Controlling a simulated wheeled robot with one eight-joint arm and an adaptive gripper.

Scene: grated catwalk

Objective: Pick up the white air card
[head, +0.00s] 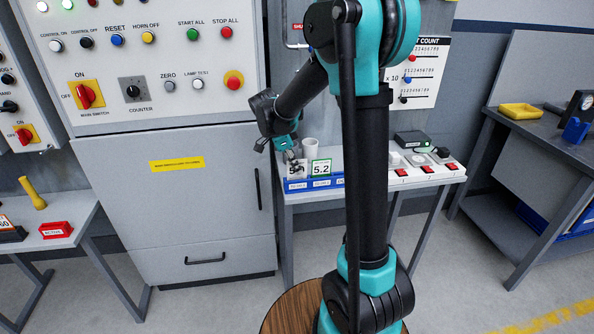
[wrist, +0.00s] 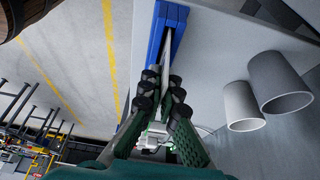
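In the head view my gripper (head: 292,158) is low over the left end of a blue card rack (head: 316,184). A white card (head: 299,173) stands in the rack just below the fingers, which hide part of its print. A green-edged card reading 5.2 (head: 321,168) stands right of it. In the wrist view the two fingers (wrist: 164,92) are apart by a narrow gap, at the near end of the blue rack (wrist: 171,14). A thin edge shows by the fingertips; I cannot tell whether they touch the card.
Two grey-white cups (wrist: 243,107) (wrist: 278,83) stand beside the rack. On the same bench (head: 432,178) are red-labelled blocks and a dark box (head: 412,140). A large control cabinet (head: 170,190) stands close on the left. Another bench (head: 520,122) is at the right.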

